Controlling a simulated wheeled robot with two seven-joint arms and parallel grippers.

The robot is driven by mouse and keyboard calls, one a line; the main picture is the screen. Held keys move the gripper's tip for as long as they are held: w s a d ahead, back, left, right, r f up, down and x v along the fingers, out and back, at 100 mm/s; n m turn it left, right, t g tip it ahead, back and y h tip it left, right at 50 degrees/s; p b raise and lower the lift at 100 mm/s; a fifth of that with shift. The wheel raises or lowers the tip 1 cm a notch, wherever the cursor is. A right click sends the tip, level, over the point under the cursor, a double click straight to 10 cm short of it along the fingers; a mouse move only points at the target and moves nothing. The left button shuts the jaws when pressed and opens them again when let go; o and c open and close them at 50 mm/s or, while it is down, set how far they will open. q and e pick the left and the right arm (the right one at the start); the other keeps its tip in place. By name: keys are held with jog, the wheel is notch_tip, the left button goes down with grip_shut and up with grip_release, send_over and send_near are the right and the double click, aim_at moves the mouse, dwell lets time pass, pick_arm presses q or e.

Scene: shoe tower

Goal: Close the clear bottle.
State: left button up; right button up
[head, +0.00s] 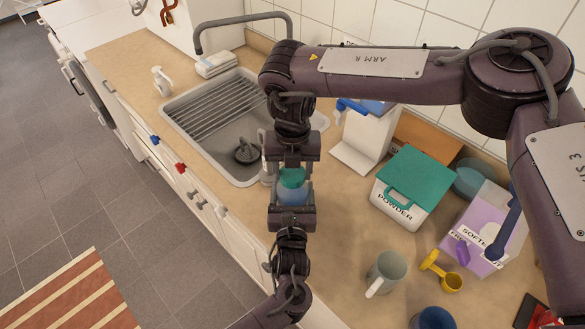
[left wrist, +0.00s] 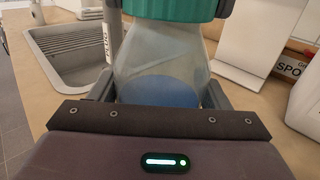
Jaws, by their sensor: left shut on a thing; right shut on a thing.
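The clear bottle (head: 292,194) with blue liquid inside is upright near the counter's front edge, by the sink. My left gripper (head: 291,208) is shut on its body. In the left wrist view the bottle (left wrist: 165,60) widens downward between the fingers. A green cap (head: 292,178) is at the bottle's mouth; it also shows in the left wrist view (left wrist: 170,8), cut off by the top edge. My right gripper (head: 292,168) comes from above and is shut on the cap. I cannot tell how tightly the cap sits; the neck is hidden.
The sink (head: 225,120) with a drying rack (head: 215,98) is behind and left. The counter is bare between bottle and mug.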

jog(key=shift+m, duration=0.9)
jog(key=o, duration=1.1)
jog(key=shift+o, duration=0.2)
notch_tip(320, 180, up, 12)
pick_arm(q)
jog(key=o, duration=2)
jog(key=shift+c, duration=0.2)
